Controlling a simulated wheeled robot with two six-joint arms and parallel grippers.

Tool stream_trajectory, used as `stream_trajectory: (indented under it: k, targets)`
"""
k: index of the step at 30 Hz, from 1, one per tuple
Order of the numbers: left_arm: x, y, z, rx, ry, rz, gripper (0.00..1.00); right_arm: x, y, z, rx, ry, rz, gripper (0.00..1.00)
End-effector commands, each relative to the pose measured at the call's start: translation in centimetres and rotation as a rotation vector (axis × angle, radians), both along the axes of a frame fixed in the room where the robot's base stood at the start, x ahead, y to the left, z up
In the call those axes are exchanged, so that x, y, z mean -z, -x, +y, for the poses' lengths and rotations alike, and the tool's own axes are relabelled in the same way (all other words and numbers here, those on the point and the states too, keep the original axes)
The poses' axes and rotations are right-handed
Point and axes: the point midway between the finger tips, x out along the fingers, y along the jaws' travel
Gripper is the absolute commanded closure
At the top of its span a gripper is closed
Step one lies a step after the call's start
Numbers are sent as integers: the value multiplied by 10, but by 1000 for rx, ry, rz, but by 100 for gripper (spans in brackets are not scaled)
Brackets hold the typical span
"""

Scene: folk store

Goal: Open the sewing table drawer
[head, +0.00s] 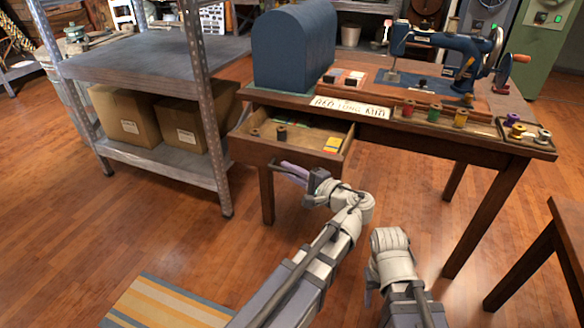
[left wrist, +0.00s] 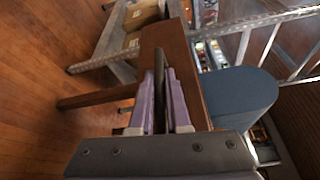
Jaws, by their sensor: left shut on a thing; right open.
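The wooden sewing table (head: 440,136) has its drawer (head: 325,161) pulled out at the left, with the inside showing. A few spools (head: 281,132) and small coloured packets (head: 332,145) lie in it. My left gripper (head: 291,171) is at the drawer front, its purple fingers shut on the drawer handle. In the left wrist view the fingers (left wrist: 161,98) close on a dark bar, the handle (left wrist: 159,75), beside the brown drawer front (left wrist: 187,75). My right gripper is open and mostly hidden by its own wrist, in front of the table.
A blue sewing machine (head: 440,45), a blue domed cover (head: 293,48) and a tray of spools (head: 527,134) stand on the table. A metal shelf (head: 160,57) with cardboard boxes (head: 128,115) stands close left of the drawer. Floor (head: 190,235) in front is mostly clear.

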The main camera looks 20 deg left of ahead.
Motion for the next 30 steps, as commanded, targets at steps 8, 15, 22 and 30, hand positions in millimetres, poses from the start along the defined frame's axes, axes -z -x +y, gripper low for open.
stream_trajectory:
  k: [8, 15, 22, 30]
  targets:
    - [1, 1, -1, 2, 2, 1, 100, 0, 0, 0, 0, 0, 0, 50]
    - [1, 1, -1, 2, 2, 1, 73, 0, 0, 0, 0, 0, 0, 50]
    - [0, 1, 0, 1, 1, 0, 55, 0, 0, 0, 0, 0, 0, 50]
    - [0, 1, 0, 0, 0, 0, 55, 0, 0, 0, 0, 0, 0, 50]
